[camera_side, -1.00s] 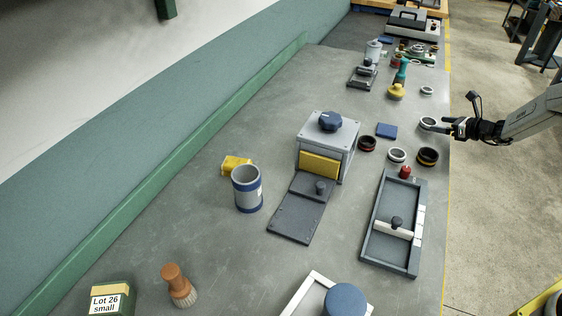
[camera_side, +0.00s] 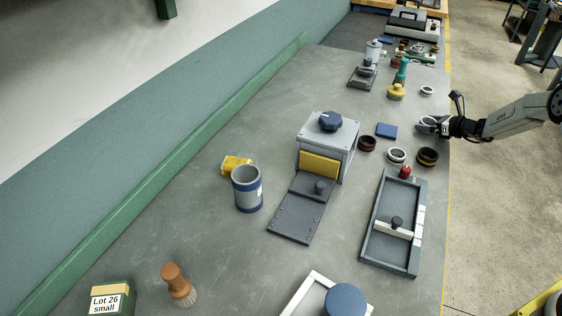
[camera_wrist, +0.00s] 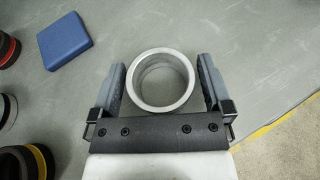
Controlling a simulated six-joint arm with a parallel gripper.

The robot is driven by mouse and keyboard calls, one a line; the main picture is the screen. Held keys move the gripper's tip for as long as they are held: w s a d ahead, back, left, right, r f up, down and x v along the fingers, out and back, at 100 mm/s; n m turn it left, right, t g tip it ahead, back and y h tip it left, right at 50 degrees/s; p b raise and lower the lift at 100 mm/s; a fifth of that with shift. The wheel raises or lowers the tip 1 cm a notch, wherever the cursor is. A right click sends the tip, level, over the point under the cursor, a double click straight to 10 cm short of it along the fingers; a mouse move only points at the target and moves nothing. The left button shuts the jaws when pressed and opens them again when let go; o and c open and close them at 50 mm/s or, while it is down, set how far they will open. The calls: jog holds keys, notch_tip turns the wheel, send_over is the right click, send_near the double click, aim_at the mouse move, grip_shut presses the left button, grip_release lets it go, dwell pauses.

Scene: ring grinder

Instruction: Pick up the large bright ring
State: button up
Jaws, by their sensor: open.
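The large bright ring (camera_wrist: 186,84) lies flat on the bench in the wrist view, between the two open fingers of my gripper (camera_wrist: 160,82), with a visible gap on each side. In the side view my gripper (camera_side: 428,122) is at the bench's right edge, around the ring (camera_side: 427,120), which is partly hidden by the fingers. The gripper holds nothing.
A blue block (camera_side: 386,130) lies to the left of the gripper. A white ring (camera_side: 397,155), a black-and-yellow ring (camera_side: 428,156) and a dark red-banded ring (camera_side: 367,144) lie in front. A smaller bright ring (camera_side: 427,90) lies behind. The bench edge is close at right.

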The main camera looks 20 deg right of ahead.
jog(key=c, duration=1.2)
jog(key=shift+r, duration=0.1)
jog(key=shift+r, duration=0.65)
jog(key=s+a+r, duration=0.2)
jog(key=s+r, duration=0.3)
jog(key=s, duration=0.1)
jog(key=s+a+r, duration=0.2)
jog(key=s+r, duration=0.4)
jog(key=s, duration=0.1)
jog(key=shift+a+r, duration=0.25)
jog(key=shift+a, duration=0.1)
